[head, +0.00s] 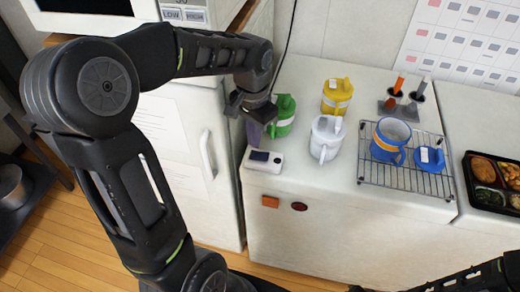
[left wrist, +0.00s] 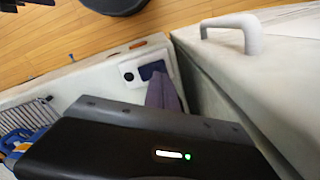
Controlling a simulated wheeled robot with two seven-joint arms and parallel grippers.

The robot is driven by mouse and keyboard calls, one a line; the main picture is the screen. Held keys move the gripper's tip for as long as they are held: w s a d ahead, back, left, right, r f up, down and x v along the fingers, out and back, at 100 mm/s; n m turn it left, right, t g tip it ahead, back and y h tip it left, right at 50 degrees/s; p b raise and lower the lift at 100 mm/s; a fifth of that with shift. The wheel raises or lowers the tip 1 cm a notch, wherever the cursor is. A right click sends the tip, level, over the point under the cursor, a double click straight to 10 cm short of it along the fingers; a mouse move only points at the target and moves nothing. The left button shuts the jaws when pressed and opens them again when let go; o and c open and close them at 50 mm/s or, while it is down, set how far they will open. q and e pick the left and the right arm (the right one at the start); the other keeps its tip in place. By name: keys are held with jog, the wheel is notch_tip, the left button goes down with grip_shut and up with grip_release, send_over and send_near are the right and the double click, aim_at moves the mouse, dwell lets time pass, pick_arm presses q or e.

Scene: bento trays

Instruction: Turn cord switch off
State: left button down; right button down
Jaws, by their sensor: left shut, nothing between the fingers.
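The cord switch (head: 276,164) is a small white box with a dark blue rocker and a dark round spot, lying at the left front corner of the white counter. It also shows in the left wrist view (left wrist: 128,66). My left gripper (head: 255,142) points down right above the rocker end, its purple fingers shut and empty. In the left wrist view, the fingertips (left wrist: 158,80) overlap the rocker's near edge; I cannot tell whether they touch it. My right gripper is out of view; only part of that arm shows at the bottom right.
A green cup (head: 286,113) stands just behind the gripper, with a white mug (head: 326,140) and a yellow mug (head: 337,95) nearby. A wire rack (head: 408,179) holds blue mugs. A fridge handle (head: 208,155) stands left. A bento tray (head: 482,205) lies far right.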

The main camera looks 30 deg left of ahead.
pick_arm(q)
notch_tip(320, 180, up, 3)
jog(key=shift+f+p, duration=0.1)
jog(key=shift+p, duration=0.75)
